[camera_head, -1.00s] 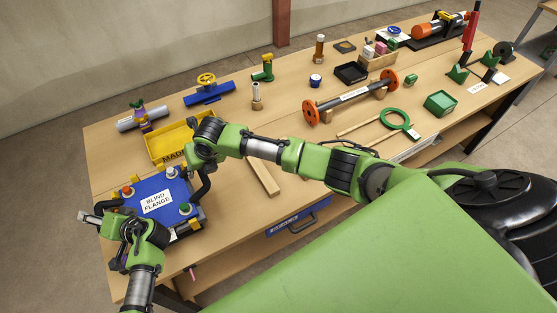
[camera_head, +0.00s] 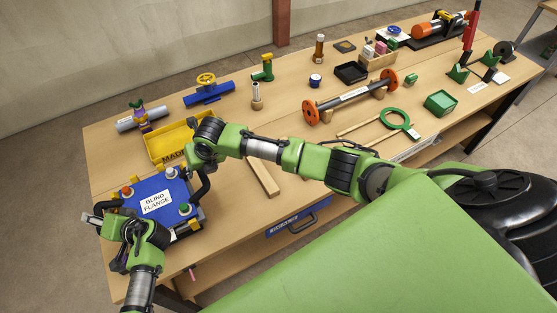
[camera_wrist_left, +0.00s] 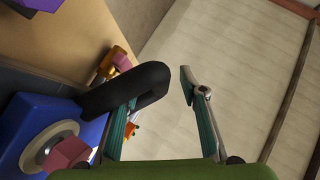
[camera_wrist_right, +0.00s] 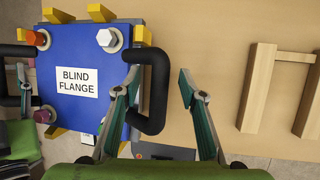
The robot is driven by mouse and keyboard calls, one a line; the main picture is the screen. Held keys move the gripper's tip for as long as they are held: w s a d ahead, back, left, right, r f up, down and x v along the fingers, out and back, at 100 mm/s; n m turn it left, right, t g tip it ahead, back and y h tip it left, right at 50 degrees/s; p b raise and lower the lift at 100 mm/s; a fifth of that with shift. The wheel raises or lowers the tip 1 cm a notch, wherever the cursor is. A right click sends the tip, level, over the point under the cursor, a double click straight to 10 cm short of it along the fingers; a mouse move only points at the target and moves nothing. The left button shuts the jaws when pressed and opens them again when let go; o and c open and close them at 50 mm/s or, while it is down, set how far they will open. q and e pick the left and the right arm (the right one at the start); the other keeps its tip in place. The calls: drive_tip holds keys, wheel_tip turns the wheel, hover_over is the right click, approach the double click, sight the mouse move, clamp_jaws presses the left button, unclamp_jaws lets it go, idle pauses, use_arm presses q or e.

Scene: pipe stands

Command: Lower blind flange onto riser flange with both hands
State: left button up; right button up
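The blind flange (camera_head: 142,212) is a blue square plate with a white label and black handles at its left and right sides. It lies at the table's left front, among yellow guide pieces. Several bolts with coloured heads show at its corners. The riser flange under it is hidden. My right gripper (camera_wrist_right: 158,75) is open, with the right black handle (camera_wrist_right: 157,112) between its fingers, close to the left finger. My left gripper (camera_wrist_left: 160,88) is open at the left black handle (camera_wrist_left: 125,90), which reaches in between its fingers, nearer one finger. Firm contact cannot be told.
A yellow tray (camera_head: 160,152) stands behind the plate. A wooden frame (camera_wrist_right: 258,90) lies to its right. A blue valve (camera_head: 209,93), a pipe spool with orange flanges (camera_head: 350,97) and a green ring (camera_head: 394,119) stand farther off.

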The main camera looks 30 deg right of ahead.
use_arm(q)
drive_tip(key=shift+s+a+r, duration=0.1)
drive_tip(key=shift+a+r, duration=0.05)
use_arm(e)
drive_tip(key=shift+a, duration=0.1)
idle(0.3)
use_arm(q)
drive_tip(key=shift+v, duration=3.8)
use_arm(e)
drive_tip(key=shift+r, duration=0.1)
drive_tip(key=v, duration=0.7)
drive_tip(key=shift+r, duration=0.2)
drive_tip(key=shift+s, duration=0.15)
use_arm(q)
drive_tip(key=shift+r, duration=0.1)
drive_tip(key=v, duration=1.2)
drive_tip(key=shift+w, duration=0.2)
use_arm(e)
drive_tip(key=shift+r, duration=0.1)
